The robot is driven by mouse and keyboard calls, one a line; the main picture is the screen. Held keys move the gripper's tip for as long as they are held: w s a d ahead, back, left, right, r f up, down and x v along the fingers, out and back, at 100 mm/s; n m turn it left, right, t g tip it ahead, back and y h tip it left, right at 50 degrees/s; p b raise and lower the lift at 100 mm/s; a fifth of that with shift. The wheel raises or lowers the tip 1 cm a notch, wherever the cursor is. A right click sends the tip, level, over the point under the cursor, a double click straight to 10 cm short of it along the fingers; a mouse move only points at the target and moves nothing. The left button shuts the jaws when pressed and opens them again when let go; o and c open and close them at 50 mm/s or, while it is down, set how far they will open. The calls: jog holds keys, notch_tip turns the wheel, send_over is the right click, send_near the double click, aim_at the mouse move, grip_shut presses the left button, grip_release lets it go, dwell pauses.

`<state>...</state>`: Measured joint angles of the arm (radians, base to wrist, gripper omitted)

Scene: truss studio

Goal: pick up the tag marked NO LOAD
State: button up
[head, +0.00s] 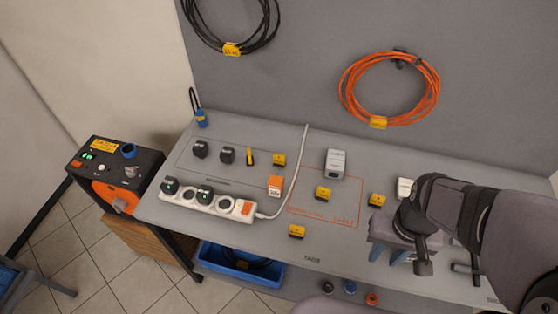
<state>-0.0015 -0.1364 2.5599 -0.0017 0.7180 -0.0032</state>
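Several small yellow-and-black tags lie on the grey bench: one at the back (279,160), one inside the orange outline (323,193), one to the right of the outline (376,200), and one near the front (297,231). Their lettering is too small to read, so I cannot tell which is marked NO LOAD. My gripper (388,256) is at the right, over the front part of the bench, pointing down. Its bluish fingers look apart, with nothing seen between them. It is to the right of the front tag and nearer the front than the right tag.
A white power strip (228,206) with black plugs and a white cable lies at the left. A grey-white box (335,162) stands behind the orange outline. A white item (404,188) is partly hidden by my arm. A blue bin (240,262) is below the bench.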

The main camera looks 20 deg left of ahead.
dwell(0.4)
jog(key=o, duration=0.8)
jog(key=shift+c, duration=0.2)
